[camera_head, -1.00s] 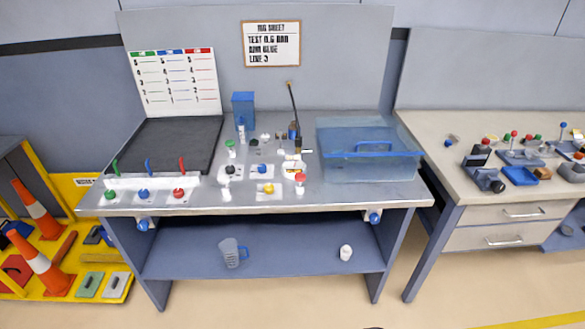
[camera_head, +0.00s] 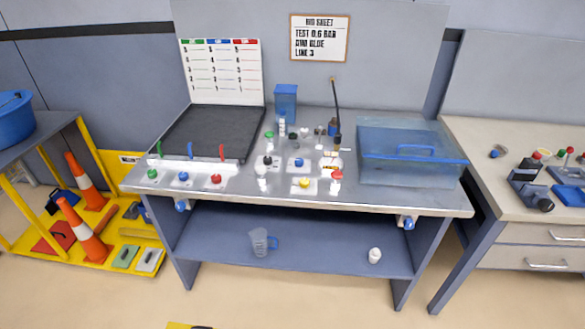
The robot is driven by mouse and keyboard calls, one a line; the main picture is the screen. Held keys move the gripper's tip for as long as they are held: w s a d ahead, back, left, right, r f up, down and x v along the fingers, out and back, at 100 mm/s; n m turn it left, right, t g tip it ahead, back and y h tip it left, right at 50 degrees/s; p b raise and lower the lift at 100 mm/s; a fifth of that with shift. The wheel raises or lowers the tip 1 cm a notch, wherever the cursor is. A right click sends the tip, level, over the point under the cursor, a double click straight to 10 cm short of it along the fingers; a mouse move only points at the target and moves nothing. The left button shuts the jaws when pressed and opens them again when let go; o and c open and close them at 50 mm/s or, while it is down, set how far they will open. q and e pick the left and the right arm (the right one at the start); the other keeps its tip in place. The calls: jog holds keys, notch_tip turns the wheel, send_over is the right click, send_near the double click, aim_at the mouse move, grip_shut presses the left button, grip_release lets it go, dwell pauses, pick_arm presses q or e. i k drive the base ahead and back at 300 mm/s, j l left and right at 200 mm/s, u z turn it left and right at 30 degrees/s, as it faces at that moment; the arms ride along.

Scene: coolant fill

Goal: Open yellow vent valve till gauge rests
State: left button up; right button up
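A yellow valve knob (camera_head: 304,182) sits on a small pale plate near the front middle of the grey workbench (camera_head: 400,200). A blue knob (camera_head: 298,162) is just behind it and a red-topped fitting (camera_head: 336,176) is to its right. A white gauge-like part (camera_head: 331,162) stands behind the red one; its face and needle are too small to read. Neither of my grippers shows in the view.
A clear blue tub (camera_head: 410,158) fills the bench's right end. Levers and knobs in green, blue and red line the front left, before a dark mat (camera_head: 205,135). A jug (camera_head: 262,242) stands on the shelf below. Cones (camera_head: 83,183) stand at left.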

aim_at(305, 183)
jog(key=i+u, duration=0.2)
jog(key=i, duration=0.35)
jog(key=i+l+u, duration=0.2)
jog(key=i, duration=0.35)
jog(key=j, duration=0.1)
